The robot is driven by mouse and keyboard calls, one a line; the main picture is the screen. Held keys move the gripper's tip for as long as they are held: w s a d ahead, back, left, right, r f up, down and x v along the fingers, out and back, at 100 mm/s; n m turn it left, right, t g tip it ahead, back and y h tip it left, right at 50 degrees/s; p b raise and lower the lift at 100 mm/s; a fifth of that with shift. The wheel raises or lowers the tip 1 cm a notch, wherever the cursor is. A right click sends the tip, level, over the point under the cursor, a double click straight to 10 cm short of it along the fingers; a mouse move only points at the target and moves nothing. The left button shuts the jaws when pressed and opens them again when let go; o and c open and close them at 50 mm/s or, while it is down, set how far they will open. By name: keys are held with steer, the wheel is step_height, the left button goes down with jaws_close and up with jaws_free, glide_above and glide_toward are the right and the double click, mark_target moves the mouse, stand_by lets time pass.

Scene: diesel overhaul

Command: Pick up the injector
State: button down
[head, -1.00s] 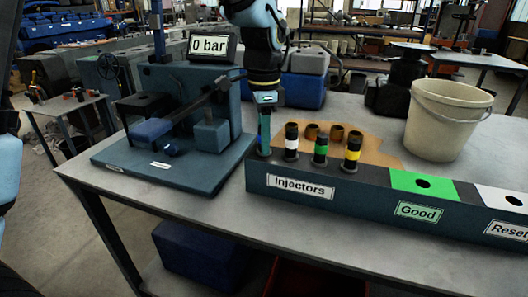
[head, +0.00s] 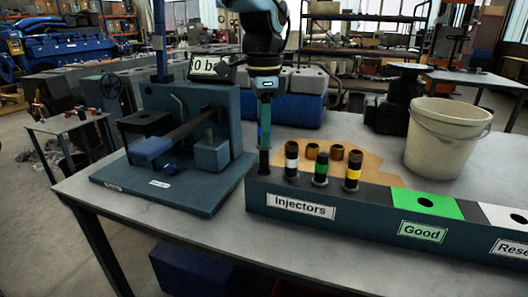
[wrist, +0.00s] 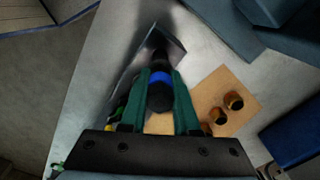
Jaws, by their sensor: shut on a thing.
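My gripper (head: 264,132) is above the left end of the injector rack (head: 301,207), its green fingers shut on a dark injector with a blue band (head: 264,160). The injector is upright; its lower end is close to the rack top, and I cannot tell if it is fully clear. In the wrist view the blue-banded injector (wrist: 159,98) sits between the two fingers (wrist: 159,84). Three other injectors stand in the rack to the right: white-banded (head: 291,162), green-banded (head: 320,169) and yellow-banded (head: 352,172).
A blue test stand (head: 190,180) with a lever and a gauge display (head: 210,67) is just left of my gripper. Brass-coloured cups (head: 337,152) lie behind the injectors. A bucket (head: 446,140) stands at right, behind the green Good slot (head: 426,204) and white Reset slot.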

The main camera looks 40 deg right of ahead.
step_height(320, 180, up, 12)
steer(key=shift+f+b, duration=0.15)
steer(key=shift+b, duration=0.25)
steer(key=c, duration=1.2)
jaws_free()
steer(key=shift+c, duration=0.2)
jaws_close()
steer(key=shift+p, duration=0.35)
